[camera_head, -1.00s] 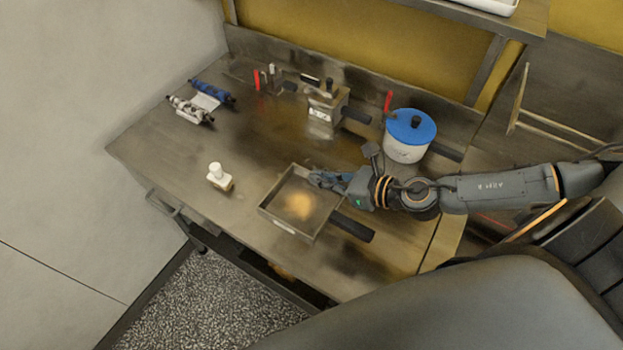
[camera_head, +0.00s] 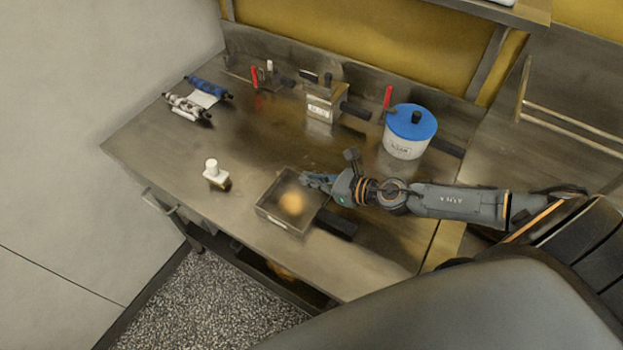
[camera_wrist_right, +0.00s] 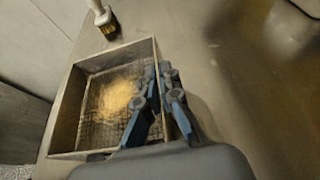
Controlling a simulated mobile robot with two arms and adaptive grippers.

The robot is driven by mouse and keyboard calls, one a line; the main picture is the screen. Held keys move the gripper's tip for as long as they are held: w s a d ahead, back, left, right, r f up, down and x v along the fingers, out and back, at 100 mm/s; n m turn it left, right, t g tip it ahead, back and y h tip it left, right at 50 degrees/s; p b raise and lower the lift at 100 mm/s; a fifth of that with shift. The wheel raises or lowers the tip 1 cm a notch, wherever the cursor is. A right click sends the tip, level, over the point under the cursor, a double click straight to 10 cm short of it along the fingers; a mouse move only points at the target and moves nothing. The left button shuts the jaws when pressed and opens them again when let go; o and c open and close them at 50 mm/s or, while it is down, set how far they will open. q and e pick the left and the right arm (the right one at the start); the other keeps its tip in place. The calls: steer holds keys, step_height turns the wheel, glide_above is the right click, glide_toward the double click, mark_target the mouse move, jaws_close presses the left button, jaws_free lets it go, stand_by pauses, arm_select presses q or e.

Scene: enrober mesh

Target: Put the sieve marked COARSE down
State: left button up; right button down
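The sieve (camera_head: 270,219) is a shallow square metal frame with a mesh floor and a dark handle (camera_head: 335,223), at the front of the bench. A light tan patch shows in its middle. Any marking on it is not readable. My right gripper (camera_head: 310,180) is at its back right edge. In the right wrist view the blue fingers (camera_wrist_right: 160,90) straddle one wall of the sieve (camera_wrist_right: 67,118), one inside and one outside, closed on it. The sieve is level and low over the bench; I cannot tell whether it touches. My left gripper is not in view.
A blue-lidded pot (camera_head: 404,140), a labelled metal box (camera_head: 322,105) and blue and grey rollers (camera_head: 190,105) stand farther back. The bench between the brush and the rollers is clear.

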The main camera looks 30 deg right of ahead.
steer(key=shift+f, duration=0.15)
steer(key=c, duration=1.5)
jaws_free()
